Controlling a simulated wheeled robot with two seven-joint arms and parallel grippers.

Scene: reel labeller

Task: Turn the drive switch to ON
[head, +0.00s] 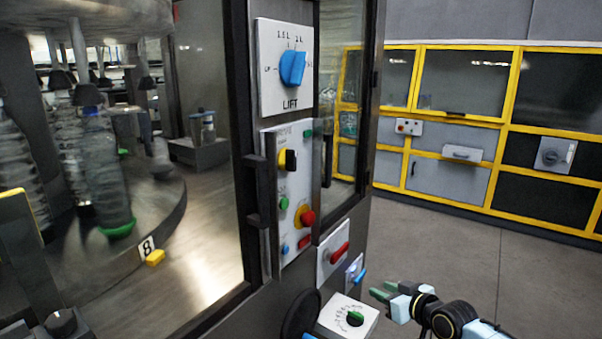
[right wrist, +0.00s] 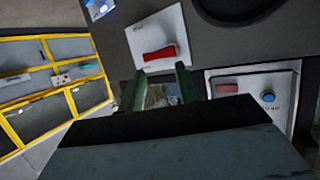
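A red-handled rotary switch (head: 339,253) sits on a white plate on the machine's dark post in the head view; its label is too small to read, so I cannot confirm it is the drive switch. The same red handle (right wrist: 159,54) shows in the right wrist view, lying nearly level in the picture. My right gripper (head: 383,293) is in front of the post, low and right of the red switch. In the right wrist view its two green fingers (right wrist: 163,78) are apart with nothing between them, their tips just short of the red handle. My left gripper is out of view.
A control panel (head: 283,220) with a black switch, buttons and a red mushroom stop is above left. The blue LIFT knob (head: 292,67) is higher. A small blue-handled switch (head: 358,274) and a green dial (head: 355,318) are near my right gripper. Floor at right is clear.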

